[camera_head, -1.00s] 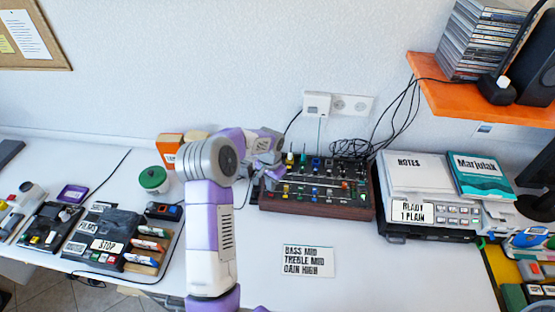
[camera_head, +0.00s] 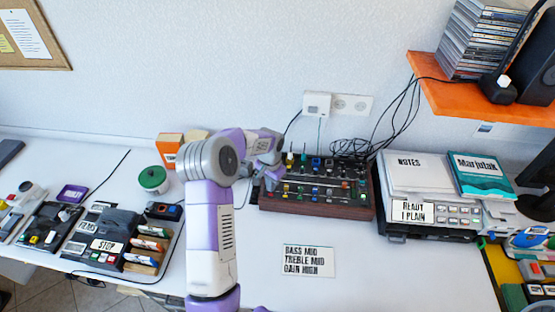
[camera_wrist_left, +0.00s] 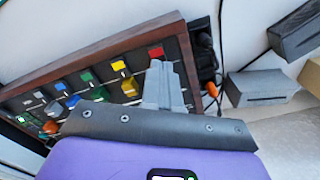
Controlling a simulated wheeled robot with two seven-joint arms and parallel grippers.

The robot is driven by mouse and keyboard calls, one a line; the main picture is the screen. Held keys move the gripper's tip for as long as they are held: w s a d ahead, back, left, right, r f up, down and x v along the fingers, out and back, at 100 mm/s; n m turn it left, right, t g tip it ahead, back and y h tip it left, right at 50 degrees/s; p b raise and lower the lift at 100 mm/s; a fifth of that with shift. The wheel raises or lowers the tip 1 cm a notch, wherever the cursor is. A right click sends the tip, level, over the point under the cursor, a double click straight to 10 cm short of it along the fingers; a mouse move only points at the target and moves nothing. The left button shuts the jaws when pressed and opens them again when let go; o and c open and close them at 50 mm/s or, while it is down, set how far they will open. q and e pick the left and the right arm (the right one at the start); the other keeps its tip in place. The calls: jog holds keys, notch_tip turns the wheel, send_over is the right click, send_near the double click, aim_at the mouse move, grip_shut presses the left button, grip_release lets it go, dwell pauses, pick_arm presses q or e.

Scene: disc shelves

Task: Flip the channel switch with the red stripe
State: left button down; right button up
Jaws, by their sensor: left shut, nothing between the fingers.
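The mixer (camera_head: 315,205) with wooden sides stands on the white table, with rows of coloured knobs and switches. In the left wrist view the mixer's wooden edge (camera_wrist_left: 95,50) runs along the top. A row of coloured stripes shows there: the red stripe (camera_wrist_left: 156,52) is at the right end, then yellow, green and blue. My left gripper (camera_head: 274,177) is over the mixer's left end. In the left wrist view my left gripper (camera_wrist_left: 157,66) is shut and empty, its tips just below the red stripe. They hide the switch there; I cannot tell whether they touch it.
A card (camera_head: 308,261) with bass, treble and gain settings lies in front of the mixer. A device with notes (camera_head: 415,170) on top stands to its right. Cables (camera_head: 350,148) run behind the mixer. A green-lidded jar (camera_head: 153,180) stands to the left. An orange plug (camera_wrist_left: 212,89) sits beside the gripper.

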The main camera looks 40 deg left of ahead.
pick_arm(q)
jog(key=shift+f, duration=0.25)
jog(key=shift+r+p, duration=0.5)
jog(key=shift+r, duration=0.25)
jog(key=shift+r+p, duration=2)
jog(key=shift+r, duration=0.8)
